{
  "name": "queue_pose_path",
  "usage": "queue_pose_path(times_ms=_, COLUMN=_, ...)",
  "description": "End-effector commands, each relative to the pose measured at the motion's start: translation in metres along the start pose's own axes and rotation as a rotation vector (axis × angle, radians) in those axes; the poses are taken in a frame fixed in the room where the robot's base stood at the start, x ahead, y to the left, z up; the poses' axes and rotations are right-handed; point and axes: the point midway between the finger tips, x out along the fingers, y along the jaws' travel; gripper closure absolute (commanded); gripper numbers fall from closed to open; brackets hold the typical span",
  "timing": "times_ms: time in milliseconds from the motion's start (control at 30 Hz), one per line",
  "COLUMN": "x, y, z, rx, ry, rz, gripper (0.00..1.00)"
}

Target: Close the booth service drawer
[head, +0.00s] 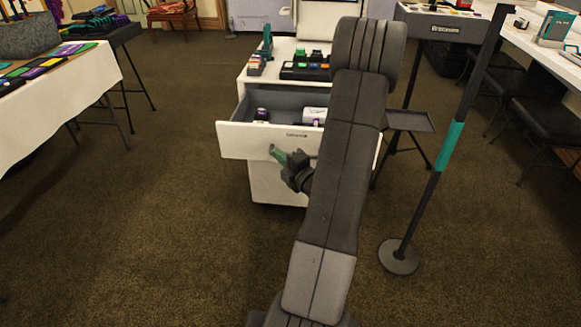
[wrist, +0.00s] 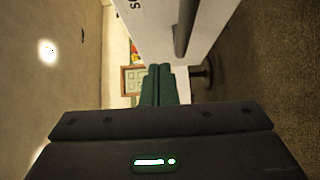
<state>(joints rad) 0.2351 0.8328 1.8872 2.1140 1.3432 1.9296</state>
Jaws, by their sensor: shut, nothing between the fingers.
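The booth service drawer (head: 235,141) is pulled open from the white cabinet (head: 280,188), with its white front toward me. Dark items and a white rolled item lie inside it. My gripper (head: 274,150) is shut and empty, its green fingers at the lower part of the drawer front. In the wrist view the shut fingers (wrist: 158,84) point along the white drawer front (wrist: 208,18), near its grey bar handle (wrist: 185,28). I cannot tell whether they touch the front. My arm hides the right part of the drawer in the head view.
A black tray with coloured items (head: 302,71) sits on the cabinet top. A dark post with a teal band (head: 449,146) stands on a round base at the right. A white-covered table (head: 55,85) is at the left. Carpet between the table and cabinet is clear.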

Motion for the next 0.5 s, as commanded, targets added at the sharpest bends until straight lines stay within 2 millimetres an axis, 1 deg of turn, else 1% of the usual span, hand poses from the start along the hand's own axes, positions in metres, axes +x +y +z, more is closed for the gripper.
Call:
queue_pose_path(times_ms=33, x=0.011, y=-0.001, z=-0.001, rx=-0.003, ry=0.004, rz=0.002, gripper=1.0)
queue_pose_path(times_ms=100, x=0.023, y=-0.001, z=0.0, rx=-0.003, ry=0.003, rz=0.002, gripper=1.0)
queue_pose_path(times_ms=200, x=0.033, y=-0.001, z=0.014, rx=-0.003, ry=0.0, rz=0.002, gripper=1.0)
queue_pose_path(times_ms=333, x=0.042, y=-0.001, z=0.023, rx=-0.002, ry=0.001, rz=0.001, gripper=1.0)
queue_pose_path(times_ms=500, x=0.046, y=0.0, z=0.028, rx=-0.001, ry=0.0, rz=0.0, gripper=1.0)
